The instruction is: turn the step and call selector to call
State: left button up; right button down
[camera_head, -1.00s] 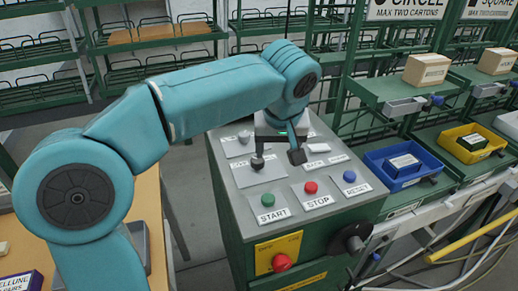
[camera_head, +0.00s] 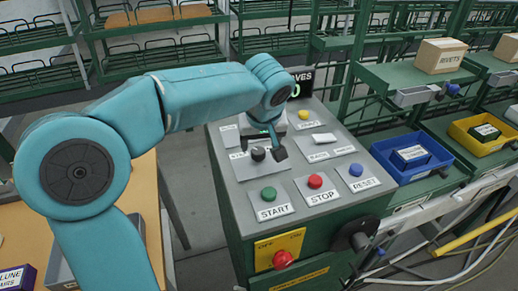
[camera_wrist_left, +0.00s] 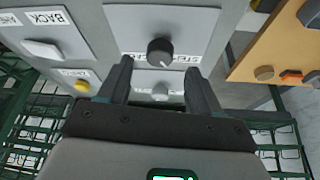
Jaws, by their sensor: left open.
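The step and call selector is a black round knob (camera_head: 258,153) on a light plate at the left of the sloping grey panel (camera_head: 237,188). In the left wrist view the knob (camera_wrist_left: 160,50) has a pale pointer line, and its plate label is partly hidden and upside down. My left gripper (camera_head: 266,148) is at the knob in the head view. In the left wrist view its two dark fingers (camera_wrist_left: 160,72) are open, one to each side below the knob, with clear gaps. I cannot tell whether the tips reach the knob's height. My right gripper is not in view.
The panel also bears a green START button (camera_head: 268,194), red STOP button (camera_head: 315,181), blue RESET button (camera_head: 355,170), yellow button (camera_head: 304,114) and white BACK key (camera_head: 324,138). A red knob (camera_head: 283,258) sits on the front. A blue bin (camera_head: 432,165) stands at the right.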

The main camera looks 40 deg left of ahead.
aim_at(258, 151)
pick_arm(q)
jog(key=shift+x, duration=2.15)
jog(key=shift+a, duration=0.1)
jog(key=c, duration=1)
jog(key=shift+c, duration=0.2)
